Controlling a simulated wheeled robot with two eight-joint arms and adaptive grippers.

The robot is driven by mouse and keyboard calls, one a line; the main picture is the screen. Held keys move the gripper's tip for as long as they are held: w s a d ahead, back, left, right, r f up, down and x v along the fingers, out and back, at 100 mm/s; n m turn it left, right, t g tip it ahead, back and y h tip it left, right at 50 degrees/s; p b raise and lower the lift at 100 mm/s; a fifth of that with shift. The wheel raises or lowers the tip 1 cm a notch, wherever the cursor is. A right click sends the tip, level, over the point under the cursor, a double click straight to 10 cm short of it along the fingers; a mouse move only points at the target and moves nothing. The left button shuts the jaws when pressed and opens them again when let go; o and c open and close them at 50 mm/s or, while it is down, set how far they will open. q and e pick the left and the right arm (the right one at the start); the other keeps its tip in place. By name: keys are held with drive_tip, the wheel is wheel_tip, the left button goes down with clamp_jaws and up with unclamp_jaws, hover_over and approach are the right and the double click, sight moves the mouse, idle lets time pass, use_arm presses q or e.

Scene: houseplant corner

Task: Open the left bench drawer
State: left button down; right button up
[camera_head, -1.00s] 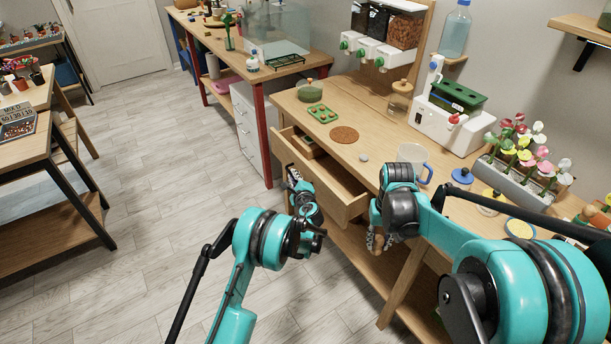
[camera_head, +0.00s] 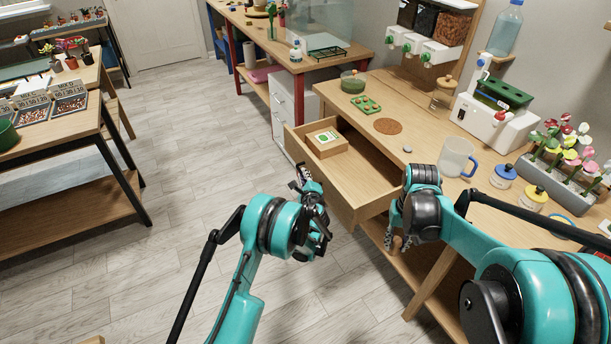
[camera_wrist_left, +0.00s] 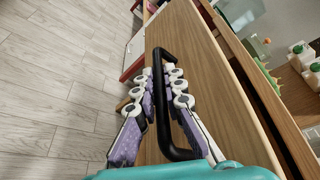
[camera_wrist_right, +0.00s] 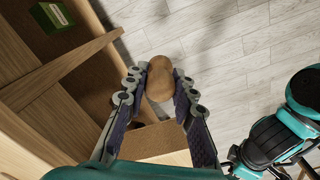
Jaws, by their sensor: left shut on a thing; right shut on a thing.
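The left bench drawer (camera_head: 350,178) is pulled out toward the left from under the bench top, its inside in view. My left gripper (camera_head: 304,178) is at its front panel. In the left wrist view, the fingers are around the black bar handle (camera_wrist_left: 164,100) on the wooden drawer front (camera_wrist_left: 192,40), shut on it. My right gripper (camera_head: 394,240) hangs at the bench's front edge, right of the drawer. In the right wrist view it is shut on a brown, rounded, wooden-looking thing (camera_wrist_right: 158,82); what it is I cannot tell.
A small box with a green label (camera_head: 327,142) lies in the drawer. A cork-like disc (camera_head: 388,126), a green tray (camera_head: 365,104), a grey pebble (camera_head: 407,149) and a mug (camera_head: 456,157) stand on the bench. The floor (camera_head: 190,190) left of the drawer is clear.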

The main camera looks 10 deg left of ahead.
use_arm(q)
drive_tip(key=c, duration=1.6)
unclamp_jaws()
drive_tip(key=v, duration=1.2)
